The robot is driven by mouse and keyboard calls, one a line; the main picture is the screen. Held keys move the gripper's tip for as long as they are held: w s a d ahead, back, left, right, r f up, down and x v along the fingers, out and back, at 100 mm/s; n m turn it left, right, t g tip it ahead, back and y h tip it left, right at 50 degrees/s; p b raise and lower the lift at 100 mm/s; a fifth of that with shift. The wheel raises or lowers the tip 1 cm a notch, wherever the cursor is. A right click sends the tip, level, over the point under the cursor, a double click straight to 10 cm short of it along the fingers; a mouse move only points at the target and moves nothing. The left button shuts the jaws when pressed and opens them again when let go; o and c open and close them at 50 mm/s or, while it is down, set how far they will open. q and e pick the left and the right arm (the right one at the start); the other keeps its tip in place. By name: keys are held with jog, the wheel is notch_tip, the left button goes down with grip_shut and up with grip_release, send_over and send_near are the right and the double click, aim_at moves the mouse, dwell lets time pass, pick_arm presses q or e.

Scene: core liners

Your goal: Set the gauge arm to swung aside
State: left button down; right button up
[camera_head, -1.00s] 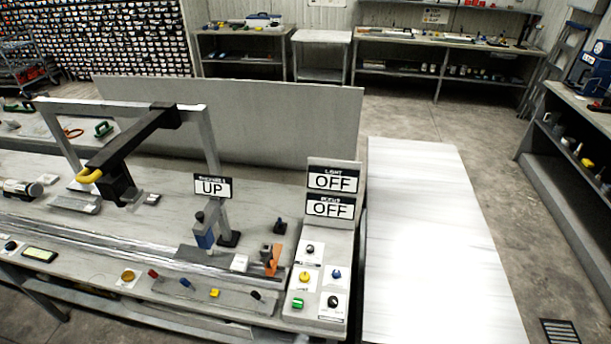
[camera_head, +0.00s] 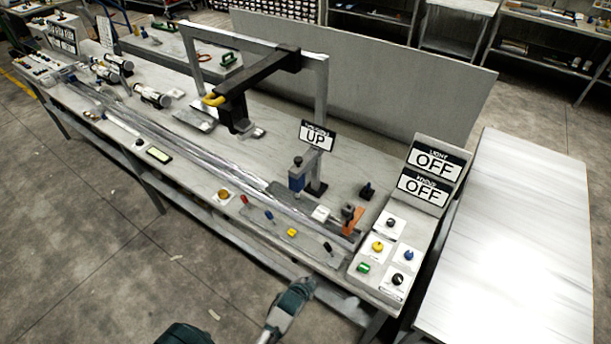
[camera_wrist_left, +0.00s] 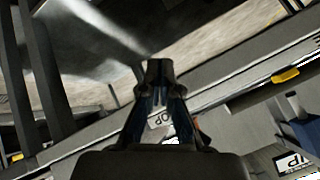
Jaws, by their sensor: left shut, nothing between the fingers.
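A black arm with a yellow handle (camera_head: 252,80), which looks like the gauge arm, hangs from the top bar of a grey frame (camera_head: 315,85). It reaches out over the bench toward the front left. A dark block hangs under its near end. A sign reading UP (camera_head: 317,137) stands right of it, above a blue device (camera_head: 297,178). My left gripper (camera_wrist_left: 159,70) is shut and empty in the left wrist view, apart from the black arm. I cannot make out its fingers in the head view. My right gripper is not in view.
A control panel (camera_head: 388,255) with several knobs and two OFF signs (camera_head: 431,165) stands at the bench's right end. Small coloured knobs line the front edge. A pale table (camera_head: 520,230) is at the right. The floor in front of the bench (camera_head: 100,240) is clear.

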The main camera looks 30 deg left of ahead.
pick_arm(q)
jog(key=w+a+r+m+t+y, duration=0.1)
jog(key=w+a+r+m+t, duration=0.3)
jog(key=r, duration=0.6)
jog(key=w+a+r+t+y, duration=0.15)
jog(key=w+r, duration=0.35)
jog(key=r, duration=0.6)
jog(key=w+a+r+m+t+y, duration=0.25)
jog(key=w+r, duration=0.25)
jog(key=r, duration=0.5)
jog(key=p, duration=0.2)
send_near(304, 159)
jog(key=shift+n+h, duration=0.3)
jog(key=shift+n, duration=0.05)
jog(key=shift+w+r, duration=0.7)
jog(key=shift+w, duration=0.25)
jog(key=shift+w+r, duration=0.7)
jog(key=shift+w, duration=0.2)
jog(key=shift+s+a+r+h, duration=0.1)
jog(key=shift+a+h, duration=0.05)
jog(key=shift+h, duration=0.15)
